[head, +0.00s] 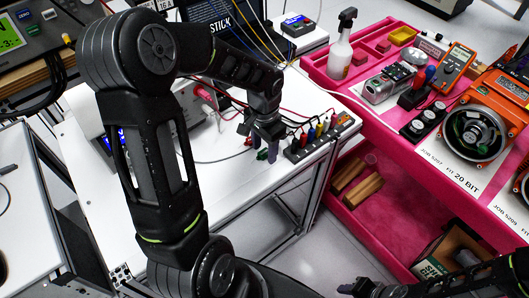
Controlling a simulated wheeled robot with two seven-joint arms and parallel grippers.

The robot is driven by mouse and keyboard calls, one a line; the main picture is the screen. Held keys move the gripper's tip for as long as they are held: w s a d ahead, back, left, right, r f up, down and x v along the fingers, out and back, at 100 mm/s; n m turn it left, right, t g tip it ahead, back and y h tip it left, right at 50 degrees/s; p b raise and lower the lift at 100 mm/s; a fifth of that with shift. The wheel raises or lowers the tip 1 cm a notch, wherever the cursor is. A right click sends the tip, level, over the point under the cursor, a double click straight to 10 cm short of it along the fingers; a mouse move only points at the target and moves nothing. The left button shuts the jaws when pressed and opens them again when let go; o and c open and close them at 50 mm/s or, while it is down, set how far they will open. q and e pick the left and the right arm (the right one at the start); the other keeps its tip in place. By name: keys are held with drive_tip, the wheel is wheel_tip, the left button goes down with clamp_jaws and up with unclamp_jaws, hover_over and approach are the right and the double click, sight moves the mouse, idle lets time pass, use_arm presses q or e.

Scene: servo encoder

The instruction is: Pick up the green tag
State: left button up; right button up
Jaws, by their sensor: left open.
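A small green piece (262,155), which looks like the green tag, shows at the tip of my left gripper (262,142), just left of a terminal strip. My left gripper points down over the white bench and is open. Its fingers and the dark parts around them overlap in the picture, so I cannot tell whether they touch the green piece. My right gripper (358,287) shows only in part at the bottom right edge; its jaw opening cannot be made out.
The black strip (304,150) holds several coloured plugs with cables close to my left gripper. A pink cart (376,130) at the right carries a spray bottle (340,48), an orange multimeter (456,67) and an orange motor unit (486,125). Loose cables cross the bench.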

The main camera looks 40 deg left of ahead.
use_arm(q)
drive_tip(key=shift+c, duration=0.2)
clamp_jaws()
idle(0.4)
